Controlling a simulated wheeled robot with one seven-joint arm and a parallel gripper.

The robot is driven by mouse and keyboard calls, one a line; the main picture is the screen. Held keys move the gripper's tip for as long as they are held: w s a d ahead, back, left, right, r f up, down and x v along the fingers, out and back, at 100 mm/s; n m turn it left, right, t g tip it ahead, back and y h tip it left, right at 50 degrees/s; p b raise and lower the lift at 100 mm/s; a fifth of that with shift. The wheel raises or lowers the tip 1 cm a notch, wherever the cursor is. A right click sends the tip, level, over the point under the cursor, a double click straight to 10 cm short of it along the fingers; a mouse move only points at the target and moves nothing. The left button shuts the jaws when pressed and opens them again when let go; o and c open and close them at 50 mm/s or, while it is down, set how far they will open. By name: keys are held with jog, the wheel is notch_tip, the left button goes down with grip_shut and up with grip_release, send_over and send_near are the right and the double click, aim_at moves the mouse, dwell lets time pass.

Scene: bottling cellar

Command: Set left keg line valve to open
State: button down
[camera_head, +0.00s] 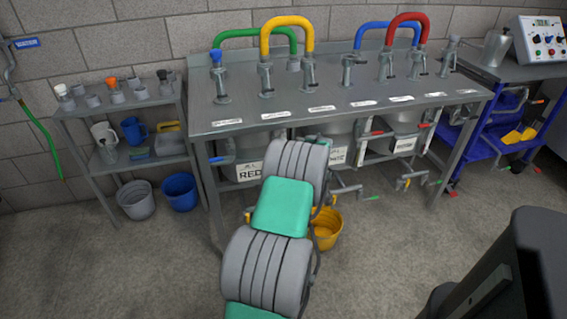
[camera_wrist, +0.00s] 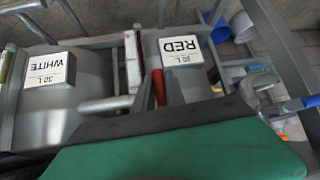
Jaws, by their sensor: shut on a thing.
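The keg labelled RED (camera_head: 245,150) is the leftmost under the steel table and also shows upside down in the wrist view (camera_wrist: 188,82). A red valve handle (camera_wrist: 158,86) lies between it and the keg labelled WHITE (camera_wrist: 85,88). My gripper (camera_wrist: 158,112) appears as a green body with a dark front edge. It is shut at the red handle, whose near end passes behind that edge. The fingertips and the grip itself are hidden. In the head view my arm covers this spot.
The steel table (camera_head: 340,112) carries several taps and coloured hoses. Other valves with red handles (camera_head: 372,133) stand to the right of my arm. A blue handle (camera_head: 217,160) sticks out at the left leg. A yellow bucket (camera_head: 327,230) stands on the floor beside my arm.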

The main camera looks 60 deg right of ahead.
jog(key=shift+f, duration=0.1)
dwell(0.3)
jog(key=c, duration=1.4)
grip_release()
jog(key=p+v, duration=0.1)
jog(key=v, duration=0.7)
